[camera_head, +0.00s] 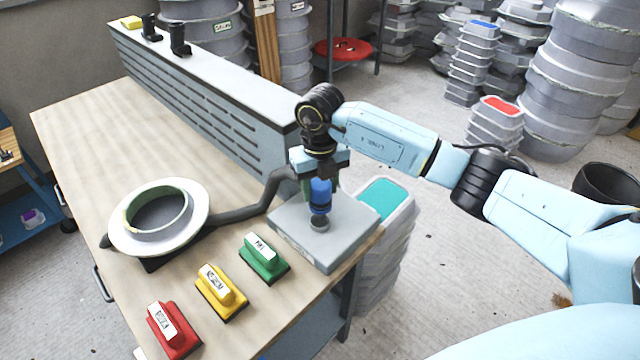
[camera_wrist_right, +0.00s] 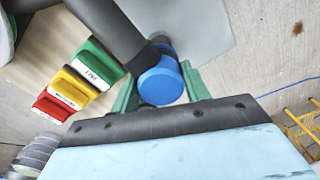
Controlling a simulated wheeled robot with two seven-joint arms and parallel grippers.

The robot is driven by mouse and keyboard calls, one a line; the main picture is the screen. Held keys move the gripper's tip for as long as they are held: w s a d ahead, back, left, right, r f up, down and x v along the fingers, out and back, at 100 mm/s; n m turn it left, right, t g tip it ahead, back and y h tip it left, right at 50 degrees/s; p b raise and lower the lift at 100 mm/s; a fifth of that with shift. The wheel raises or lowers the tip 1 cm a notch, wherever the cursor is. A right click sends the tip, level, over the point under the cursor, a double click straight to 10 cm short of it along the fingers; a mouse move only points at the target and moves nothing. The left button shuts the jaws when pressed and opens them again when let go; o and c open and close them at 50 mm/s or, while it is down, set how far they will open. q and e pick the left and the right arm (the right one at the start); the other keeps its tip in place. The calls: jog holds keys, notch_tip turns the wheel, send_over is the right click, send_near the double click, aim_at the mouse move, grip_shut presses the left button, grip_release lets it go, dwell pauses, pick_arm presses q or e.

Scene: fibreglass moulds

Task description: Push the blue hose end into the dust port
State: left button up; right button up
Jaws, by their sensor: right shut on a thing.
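The blue hose end (camera_head: 320,196) is held upright in my right gripper (camera_head: 319,184), whose green fingers are shut on it. In the right wrist view the blue hose end (camera_wrist_right: 162,82) shows from above between the green fingers. The dust port (camera_head: 319,223) is a short grey stub on a flat grey block (camera_head: 345,238) at the table's near right corner. The hose end is directly over the port; I cannot tell whether it is touching or partly inside. The dark hose (camera_head: 245,212) runs left from the hose end. My left gripper is not in view.
A white ring-shaped mould (camera_head: 195,217) lies on the table, left of the block. Green (camera_head: 263,258), yellow (camera_head: 222,291) and red (camera_head: 174,329) labelled sanding blocks lie in front. A long slotted grey box (camera_head: 215,100) stands behind. Stacked moulds (camera_head: 385,240) stand beside the table's right edge.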

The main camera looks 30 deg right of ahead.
aim_at(320, 202)
notch_tip(320, 202, down, 2)
jog(key=shift+b, duration=0.55)
jog(key=shift+f+b, duration=0.85)
jog(key=shift+f, duration=0.3)
jog(key=shift+w, duration=0.15)
dwell(0.5)
jog(key=shift+f+b, duration=0.45)
jog(key=shift+f, duration=0.15)
dwell(0.3)
jog(key=o, duration=1)
jog(key=shift+r, duration=0.1)
notch_tip(320, 202, up, 13)
jog(key=shift+r+b, duration=0.15)
jog(key=shift+b, duration=0.25)
